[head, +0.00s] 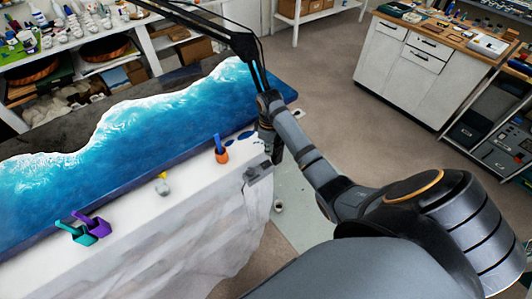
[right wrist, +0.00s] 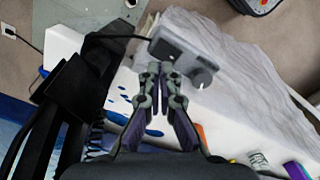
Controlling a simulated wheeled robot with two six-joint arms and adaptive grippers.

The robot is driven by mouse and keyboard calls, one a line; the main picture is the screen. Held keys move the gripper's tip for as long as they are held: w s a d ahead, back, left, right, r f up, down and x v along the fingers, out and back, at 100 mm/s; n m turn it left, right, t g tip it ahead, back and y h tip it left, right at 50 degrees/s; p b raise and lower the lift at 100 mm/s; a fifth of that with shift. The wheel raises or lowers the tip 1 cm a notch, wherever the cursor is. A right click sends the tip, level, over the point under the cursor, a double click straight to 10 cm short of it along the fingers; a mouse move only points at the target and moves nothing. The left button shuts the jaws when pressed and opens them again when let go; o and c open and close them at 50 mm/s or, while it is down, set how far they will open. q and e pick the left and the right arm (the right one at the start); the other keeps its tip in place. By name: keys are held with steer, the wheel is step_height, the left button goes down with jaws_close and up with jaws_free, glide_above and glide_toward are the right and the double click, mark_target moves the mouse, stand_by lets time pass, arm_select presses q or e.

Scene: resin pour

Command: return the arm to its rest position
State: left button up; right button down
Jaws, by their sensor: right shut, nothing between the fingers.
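My right arm reaches in from the lower right of the head view. Its gripper (head: 277,158) hangs at the right end of the white-covered table (head: 200,200). In the right wrist view the right gripper (right wrist: 161,70) has its two fingers together with nothing between them. A grey box with a knob (head: 258,172) lies close by the gripper; it also shows just beyond the fingertips in the right wrist view (right wrist: 180,52). I cannot tell whether they touch. My left gripper is out of view.
A blue resin slab (head: 120,160) lies along the table. A black overhead arm (head: 200,22) hangs near my wrist. The floor (head: 330,90) to the right is clear.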

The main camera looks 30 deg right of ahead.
steer(key=shift+r+p, duration=0.35)
steer(key=shift+r, duration=0.2)
